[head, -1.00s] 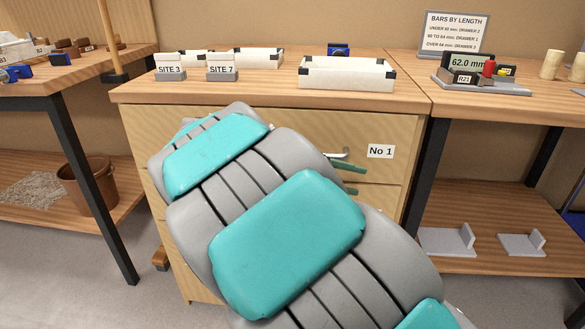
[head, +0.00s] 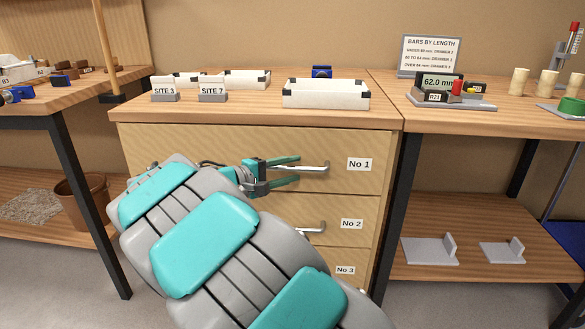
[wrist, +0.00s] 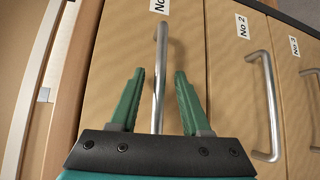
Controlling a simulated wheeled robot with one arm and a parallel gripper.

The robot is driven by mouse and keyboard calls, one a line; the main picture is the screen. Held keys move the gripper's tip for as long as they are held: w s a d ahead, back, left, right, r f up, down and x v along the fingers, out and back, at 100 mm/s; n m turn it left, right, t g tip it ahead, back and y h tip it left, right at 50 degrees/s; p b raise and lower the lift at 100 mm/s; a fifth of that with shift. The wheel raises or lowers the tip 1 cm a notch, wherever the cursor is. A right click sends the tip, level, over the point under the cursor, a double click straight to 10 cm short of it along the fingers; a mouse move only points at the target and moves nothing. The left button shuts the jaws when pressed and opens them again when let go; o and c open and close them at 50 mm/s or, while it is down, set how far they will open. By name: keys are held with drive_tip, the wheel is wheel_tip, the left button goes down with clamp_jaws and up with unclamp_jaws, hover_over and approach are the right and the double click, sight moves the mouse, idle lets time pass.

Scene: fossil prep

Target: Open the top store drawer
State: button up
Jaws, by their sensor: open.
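The top store drawer (head: 220,143), labelled No 1, is shut in the wooden cabinet. Its silver bar handle (head: 315,168) shows beside my gripper (head: 298,170) in the head view. In the wrist view the handle (wrist: 161,70) runs between the two green fingers of my gripper (wrist: 160,82), with a gap on each side. The gripper is open and I see no finger touching the handle. My arm hides the left part of the drawer fronts in the head view.
Below are drawer No 2 (head: 350,207), with its own handle (head: 312,230), and drawer No 3 (head: 350,257). White trays (head: 325,99) and site signs stand on the cabinet top. Table legs (head: 396,215) flank the cabinet. Open floor lies in front.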

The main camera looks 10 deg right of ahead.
drive_tip(key=shift+w+d, duration=0.2)
drive_tip(key=shift+d, duration=0.25)
drive_tip(key=shift+c, duration=0.2)
clamp_jaws()
drive_tip(key=shift+f, duration=0.1)
idle(0.8)
